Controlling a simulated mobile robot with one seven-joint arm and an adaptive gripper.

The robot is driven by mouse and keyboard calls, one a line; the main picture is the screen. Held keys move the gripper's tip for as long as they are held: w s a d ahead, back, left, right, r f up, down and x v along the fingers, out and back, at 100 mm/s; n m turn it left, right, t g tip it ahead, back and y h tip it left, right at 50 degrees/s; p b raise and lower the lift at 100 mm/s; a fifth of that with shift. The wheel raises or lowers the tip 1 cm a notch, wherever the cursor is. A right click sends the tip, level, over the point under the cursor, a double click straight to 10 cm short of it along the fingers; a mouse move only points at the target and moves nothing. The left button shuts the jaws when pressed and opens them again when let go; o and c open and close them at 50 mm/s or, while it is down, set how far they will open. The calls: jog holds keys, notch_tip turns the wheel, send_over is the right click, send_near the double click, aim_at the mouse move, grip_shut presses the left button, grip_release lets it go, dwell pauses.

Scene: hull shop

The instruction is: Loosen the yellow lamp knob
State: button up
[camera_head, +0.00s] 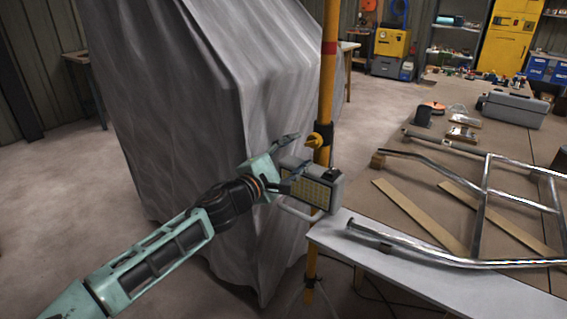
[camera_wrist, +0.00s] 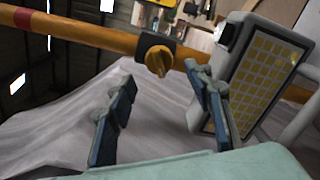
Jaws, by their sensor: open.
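The yellow lamp knob (camera_head: 315,140) sits on a dark clamp on the yellow pole (camera_head: 328,75). In the wrist view the knob (camera_wrist: 158,61) shows beyond my fingers, on the black clamp around the pole (camera_wrist: 90,35). The work lamp (camera_head: 312,187), a grey housing with a yellow-lit panel, hangs on the pole just below the knob. The lamp (camera_wrist: 262,75) shows at the right of the wrist view, close beside my right finger. My gripper (camera_head: 290,155) is open and empty, its fingers (camera_wrist: 160,105) on either side of a gap, with the knob ahead and apart from them.
A grey sheet-covered shape (camera_head: 195,110) stands close behind my arm. A white table (camera_head: 430,270) below the lamp carries bent metal tubing (camera_head: 485,200). A brown bench (camera_head: 420,195) holds wooden strips and a grey toolbox (camera_head: 515,110). Open floor lies at left.

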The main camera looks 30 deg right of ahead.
jog(key=v, duration=0.7)
dwell(0.4)
